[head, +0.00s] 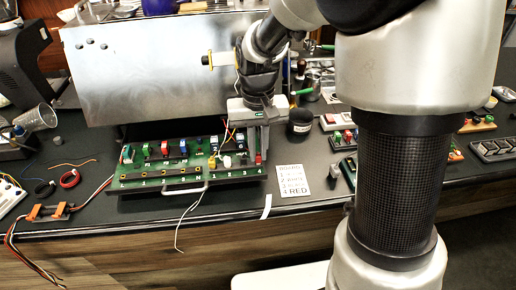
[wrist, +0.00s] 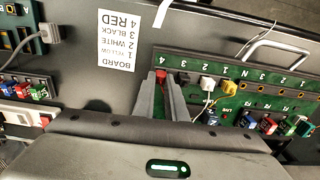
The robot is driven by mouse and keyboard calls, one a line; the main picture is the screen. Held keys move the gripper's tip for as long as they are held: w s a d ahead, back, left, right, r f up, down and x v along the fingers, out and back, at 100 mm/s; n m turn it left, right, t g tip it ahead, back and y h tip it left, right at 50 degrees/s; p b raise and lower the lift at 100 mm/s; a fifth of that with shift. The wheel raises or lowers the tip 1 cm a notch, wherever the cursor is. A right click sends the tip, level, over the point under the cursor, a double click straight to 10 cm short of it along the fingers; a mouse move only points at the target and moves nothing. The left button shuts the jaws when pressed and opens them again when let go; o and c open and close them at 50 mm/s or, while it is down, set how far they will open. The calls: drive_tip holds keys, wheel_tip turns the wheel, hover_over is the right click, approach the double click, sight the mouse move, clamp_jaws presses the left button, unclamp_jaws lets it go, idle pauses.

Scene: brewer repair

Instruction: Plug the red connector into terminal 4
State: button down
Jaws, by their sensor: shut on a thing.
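My gripper (wrist: 161,84) is shut on the red connector (wrist: 161,75), which shows between its fingertips at the numeral 4 end of the terminal board (wrist: 275,72). In the head view the red connector (head: 258,159) is at the board's right end, below my gripper (head: 261,148). I cannot tell whether it is seated in terminal 4 or just above it. Beside it in the wrist view are a black connector (wrist: 184,81), a white connector (wrist: 207,83) and a yellow connector (wrist: 229,87), lined up with 3, 2 and 1.
A raised metal panel (head: 150,75) stands behind the board. A printed card (head: 293,181) listing 4 RED lies right of the board, with a black cup (head: 300,124) behind it. A handle (head: 184,188) and a loose white wire (head: 187,218) are at the front.

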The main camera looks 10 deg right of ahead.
drive_tip(key=c, duration=1.7)
unclamp_jaws()
drive_tip(key=shift+r, duration=0.1)
wheel_tip(320, 180, up, 17)
drive_tip(key=shift+r+p, duration=0.1)
drive_tip(key=shift+p, duration=1.05)
drive_tip(key=s+d+r+t+p, duration=0.2)
drive_tip(key=s, duration=0.3)
drive_tip(key=s+d+r+t+p, duration=0.1)
drive_tip(key=s+d+r+p, duration=0.1)
drive_tip(key=s, duration=0.3)
drive_tip(key=s+d+r+t+p, duration=0.2)
drive_tip(key=s+r+p, duration=0.1)
drive_tip(key=s, duration=0.3)
drive_tip(key=shift+s+d+t, duration=0.1)
drive_tip(key=shift+d+t, duration=0.15)
drive_tip(key=shift+t, duration=0.05)
